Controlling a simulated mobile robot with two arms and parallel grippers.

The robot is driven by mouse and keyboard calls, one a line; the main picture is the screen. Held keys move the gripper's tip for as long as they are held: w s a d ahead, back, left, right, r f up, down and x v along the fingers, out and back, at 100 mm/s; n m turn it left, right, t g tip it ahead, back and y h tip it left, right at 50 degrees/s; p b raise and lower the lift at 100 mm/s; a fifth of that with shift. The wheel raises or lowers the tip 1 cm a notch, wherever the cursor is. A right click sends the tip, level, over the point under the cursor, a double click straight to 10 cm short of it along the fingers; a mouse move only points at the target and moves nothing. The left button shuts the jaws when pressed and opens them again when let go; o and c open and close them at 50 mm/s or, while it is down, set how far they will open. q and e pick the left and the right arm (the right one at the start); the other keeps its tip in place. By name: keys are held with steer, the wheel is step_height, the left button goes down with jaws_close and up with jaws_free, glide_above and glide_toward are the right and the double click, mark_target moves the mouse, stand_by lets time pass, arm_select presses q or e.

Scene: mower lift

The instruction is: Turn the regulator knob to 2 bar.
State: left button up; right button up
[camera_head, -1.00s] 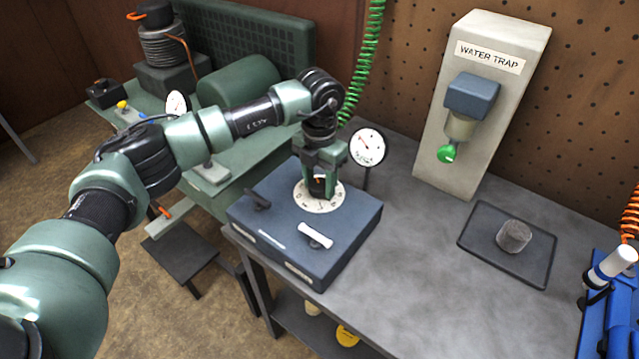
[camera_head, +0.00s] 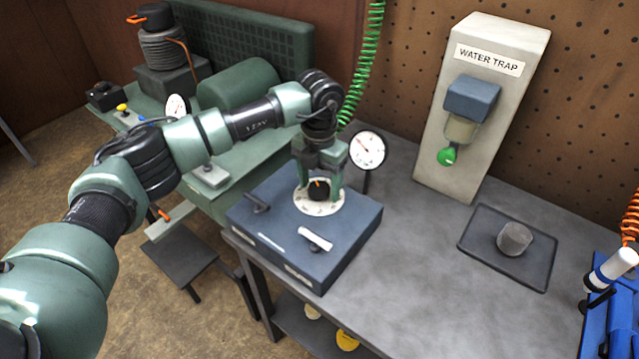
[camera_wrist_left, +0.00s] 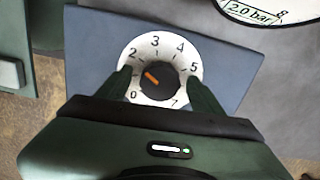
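The black regulator knob (camera_head: 318,189) has an orange pointer and sits on a white numbered dial (camera_head: 322,208) on a blue box (camera_head: 290,240). In the left wrist view the knob (camera_wrist_left: 160,79) has its pointer aimed up-left, towards the 2 side of the dial. The 1 mark is hidden by a finger. My left gripper (camera_head: 320,178) is open, with one finger on each side of the knob and a visible gap to it. A round gauge (camera_head: 368,150) stands behind the box. In the wrist view the gauge's edge (camera_wrist_left: 265,10) shows "2.0 bar". My right gripper is out of view.
A white-handled lever (camera_head: 315,239) and a dark lever (camera_head: 255,202) sit on the box. A water trap stand (camera_head: 430,150) is behind to the right. A tray (camera_head: 480,258) with a grey cylinder (camera_head: 515,239) lies on the bench, whose middle is clear.

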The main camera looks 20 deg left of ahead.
mark_target(319, 187)
arm_select(q)
step_height(319, 187, up, 8)
steer(key=shift+f+b, duration=0.1)
steer(key=shift+b, duration=0.7)
